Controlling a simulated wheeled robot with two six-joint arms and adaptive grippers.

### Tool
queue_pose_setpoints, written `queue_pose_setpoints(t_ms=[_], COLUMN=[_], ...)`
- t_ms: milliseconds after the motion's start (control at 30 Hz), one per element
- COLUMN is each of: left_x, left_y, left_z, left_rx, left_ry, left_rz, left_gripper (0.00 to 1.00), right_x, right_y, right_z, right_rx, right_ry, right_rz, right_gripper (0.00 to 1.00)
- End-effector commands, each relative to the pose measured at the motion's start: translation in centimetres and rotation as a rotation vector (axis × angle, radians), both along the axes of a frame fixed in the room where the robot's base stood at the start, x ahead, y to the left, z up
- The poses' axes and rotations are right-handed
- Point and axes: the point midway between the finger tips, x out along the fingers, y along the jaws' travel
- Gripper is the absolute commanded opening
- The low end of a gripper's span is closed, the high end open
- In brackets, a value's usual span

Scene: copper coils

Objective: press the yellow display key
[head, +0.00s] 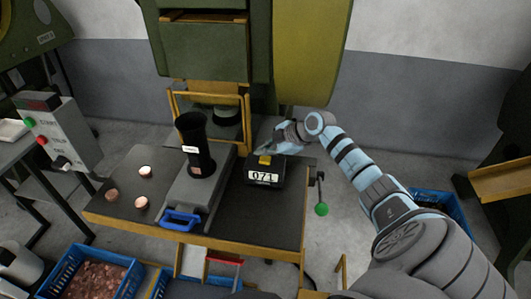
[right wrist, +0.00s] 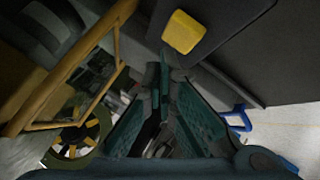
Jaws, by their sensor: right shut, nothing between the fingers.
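The yellow display key (head: 265,159) sits on top of a small black display box (head: 264,178) whose white panel reads 071. The box stands on the dark tabletop of the press. My right gripper (head: 262,150) is shut and empty, just behind the key in the head view. In the right wrist view the yellow key (right wrist: 183,32) lies beyond the shut fingertips (right wrist: 160,65). I cannot tell whether the fingertips touch the key or the box. My left gripper is not in view.
A black cylinder (head: 197,150) stands on a grey slide with a blue handle (head: 181,220). Several copper coils lie on the tabletop (head: 124,200) at left. A yellow frame (head: 245,120) stands behind. A lever with a green knob (head: 321,209) hangs at the table's right side.

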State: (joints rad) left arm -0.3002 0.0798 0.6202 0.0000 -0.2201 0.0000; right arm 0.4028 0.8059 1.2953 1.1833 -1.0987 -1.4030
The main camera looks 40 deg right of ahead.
Motion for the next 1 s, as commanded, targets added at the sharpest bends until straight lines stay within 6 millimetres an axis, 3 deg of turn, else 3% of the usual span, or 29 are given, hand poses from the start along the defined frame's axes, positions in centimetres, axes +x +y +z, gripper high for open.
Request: queue_pose_setpoints(t_ms=[1000], left_x=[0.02], left_y=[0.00], left_z=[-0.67], left_rx=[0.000], left_ry=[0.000], left_rz=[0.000], left_gripper=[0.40], right_x=[-0.10], right_y=[0.01], right_z=[-0.89], right_rx=[0.000], right_ry=[0.000], right_rz=[0.000], right_gripper=[0.00])
